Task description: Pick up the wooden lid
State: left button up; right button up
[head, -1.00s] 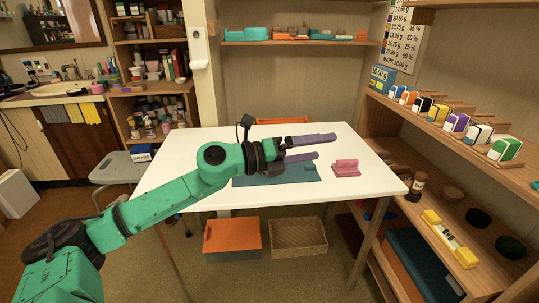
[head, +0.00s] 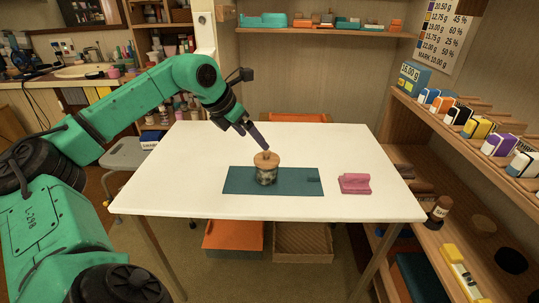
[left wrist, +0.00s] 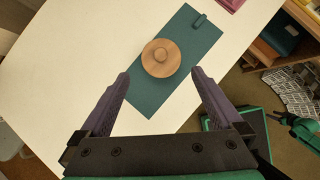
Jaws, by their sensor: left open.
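The wooden lid (head: 266,159) is round with a small knob and sits on top of a patterned jar (head: 266,176). The jar stands on a teal mat (head: 236,182) on the white table. In the left wrist view the lid (left wrist: 161,58) is seen from above, ahead of the fingertips and between their lines. My left gripper (head: 254,138) is open and empty, pointing down above and just behind the lid in the head view. Its purple fingers (left wrist: 160,80) stand wide apart, with no visible contact with the lid.
A pink block-like object (head: 354,183) lies on the white table (head: 180,180) right of the mat. A small dark teal piece (left wrist: 199,20) is at the mat's end. Shelves with boxes (head: 480,127) stand at the right. The table's left part is clear.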

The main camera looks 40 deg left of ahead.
pick_arm(q)
jog(key=p+x, duration=0.1)
jog(key=x, duration=0.8)
jog(key=shift+w+d, duration=0.15)
jog(key=shift+w, duration=0.15)
jog(key=shift+w+f, duration=0.15)
jog(key=c, duration=1)
notch_tip(320, 180, up, 20)
jog(key=p, duration=0.7)
jog(key=o, duration=0.7)
jog(key=c, duration=0.5)
notch_tip(320, 180, up, 5)
jog(key=p, duration=0.5)
jog(key=shift+p, duration=0.35)
pick_arm(e)
jog(key=s+r, duration=0.3)
jog(key=r, duration=0.9)
jog(key=shift+s+d, duration=0.4)
jog(key=shift+d, duration=0.05)
